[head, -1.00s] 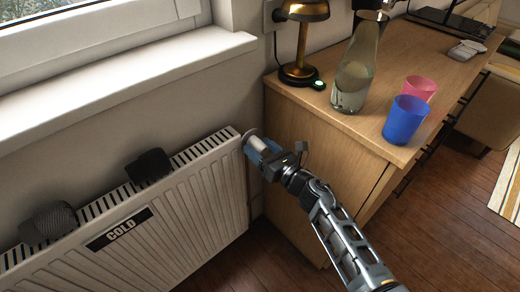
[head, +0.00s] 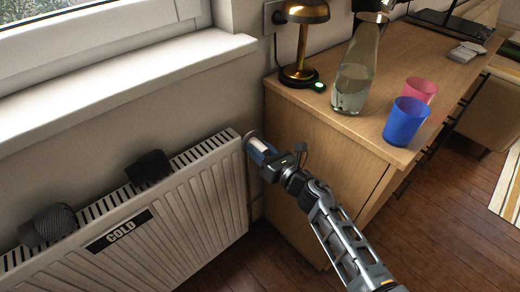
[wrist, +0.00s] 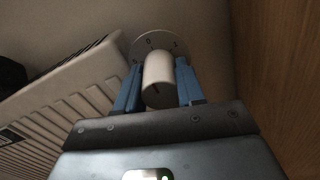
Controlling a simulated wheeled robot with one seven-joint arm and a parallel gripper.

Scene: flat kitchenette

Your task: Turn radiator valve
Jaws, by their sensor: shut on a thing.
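The white radiator (head: 170,215) stands under the window sill and bears a black label reading COLD (head: 119,230). Its valve is at the radiator's upper right end, mostly hidden by my gripper in the head view. In the wrist view the valve knob (wrist: 158,82) is a pale cylinder in front of a round marked disc (wrist: 158,43). My gripper (head: 257,149) has its blue fingers on either side of the knob, shut on it. The fingers also show in the wrist view (wrist: 157,88). The disc's marks are too small to read.
A wooden cabinet (head: 310,165) stands close to the right of my gripper. On it are a brass lamp (head: 302,45), a glass bottle (head: 355,75), a blue cup (head: 406,121) and a pink cup (head: 420,90). Dark rolled cloths (head: 149,167) lie on the radiator top.

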